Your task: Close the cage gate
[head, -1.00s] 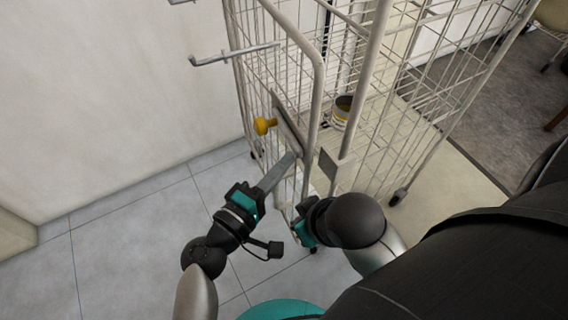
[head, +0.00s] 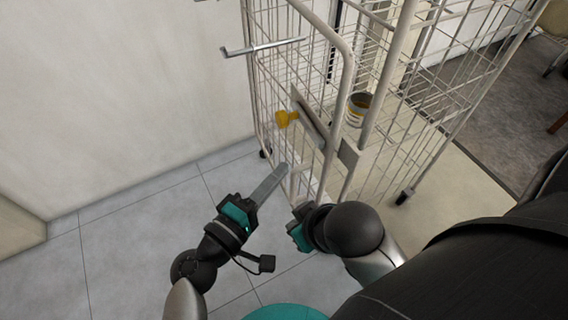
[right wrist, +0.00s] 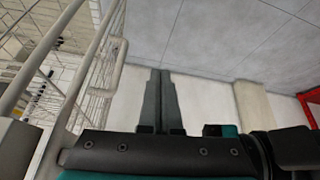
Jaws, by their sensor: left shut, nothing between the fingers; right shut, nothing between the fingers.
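The cage gate (head: 347,72) is a white wire panel with a rounded tube frame. It carries a grey latch plate (head: 310,120) with a yellow knob (head: 287,118). The gate's edge stands close beside the cage post (head: 378,85) and its grey bracket (head: 348,155); I cannot tell whether they touch. My left gripper (head: 284,167) is shut and empty, below and left of the latch plate. My right gripper (head: 298,232) is low in front of the cage, its fingers mostly hidden in the head view. The right wrist view shows its fingers (right wrist: 160,85) shut and empty, beside cage bars.
A metal bar (head: 262,47) sticks out left of the cage at its upper part. A can (head: 358,108) with a yellow band stands inside the cage. A plain wall (head: 120,100) is at the left, with clear tiled floor (head: 130,245) before it.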

